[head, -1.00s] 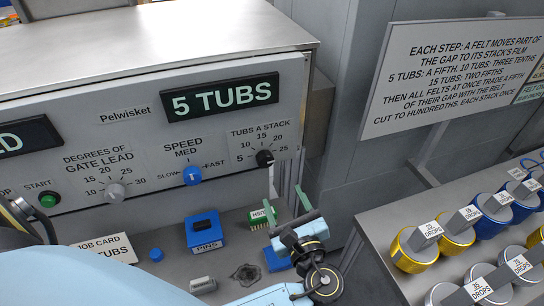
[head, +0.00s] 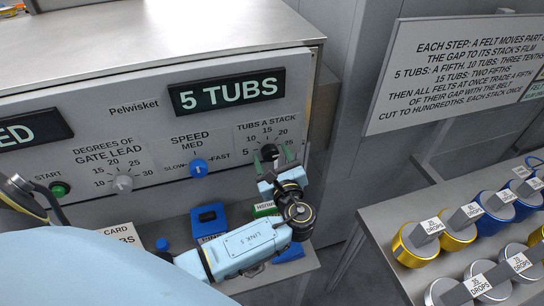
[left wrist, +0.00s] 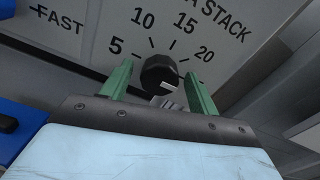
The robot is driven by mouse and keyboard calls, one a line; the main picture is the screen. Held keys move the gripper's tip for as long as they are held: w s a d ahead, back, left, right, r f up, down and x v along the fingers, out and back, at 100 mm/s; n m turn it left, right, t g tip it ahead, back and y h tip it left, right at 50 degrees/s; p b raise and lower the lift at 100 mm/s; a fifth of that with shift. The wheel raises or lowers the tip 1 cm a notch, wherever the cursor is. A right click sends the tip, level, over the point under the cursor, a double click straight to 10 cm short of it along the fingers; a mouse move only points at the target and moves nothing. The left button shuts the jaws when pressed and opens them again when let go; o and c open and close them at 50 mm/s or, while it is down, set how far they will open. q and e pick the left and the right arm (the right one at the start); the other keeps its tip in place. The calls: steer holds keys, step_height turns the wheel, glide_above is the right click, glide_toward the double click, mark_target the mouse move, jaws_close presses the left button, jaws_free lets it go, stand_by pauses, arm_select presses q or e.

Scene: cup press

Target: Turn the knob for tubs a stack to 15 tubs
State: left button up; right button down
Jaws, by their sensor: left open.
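The black tubs-a-stack knob (head: 269,152) sits at the right end of the grey machine panel, under a dial marked 5 to 25. The display (head: 228,90) above reads 5 TUBS. In the left wrist view the knob (left wrist: 158,72) shows a light mark on its lower right edge. My left gripper (head: 281,160) is open at the knob. Its green fingers (left wrist: 158,80) stand on either side of the knob, with gaps showing in the wrist view; I cannot tell whether they reach around it. My right gripper is not in view.
The blue speed knob (head: 198,168), grey gate lead knob (head: 123,183) and green start button (head: 60,189) lie left along the panel. A blue pins box (head: 208,220) stands below. A bench with several drops canisters (head: 458,233) and a sign (head: 455,70) are at the right.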

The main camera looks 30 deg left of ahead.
arm_select(q)
steer(key=c, duration=1)
steer(key=shift+o, duration=0.2)
steer(key=shift+f+n, duration=0.1)
steer(key=shift+n, duration=0.2)
steer(key=n+b, duration=0.1)
steer(key=n, duration=0.2)
steer(key=shift+b, duration=0.35)
steer(key=n+b, duration=0.3)
steer(key=n, duration=0.2)
steer(key=shift+f, duration=0.1)
steer(key=n+b, duration=0.4)
steer(key=n, duration=0.1)
steer(key=shift+f, duration=0.1)
steer(key=shift+n+b, duration=2.05)
steer(key=shift+n, duration=0.15)
steer(key=shift+r, duration=0.2)
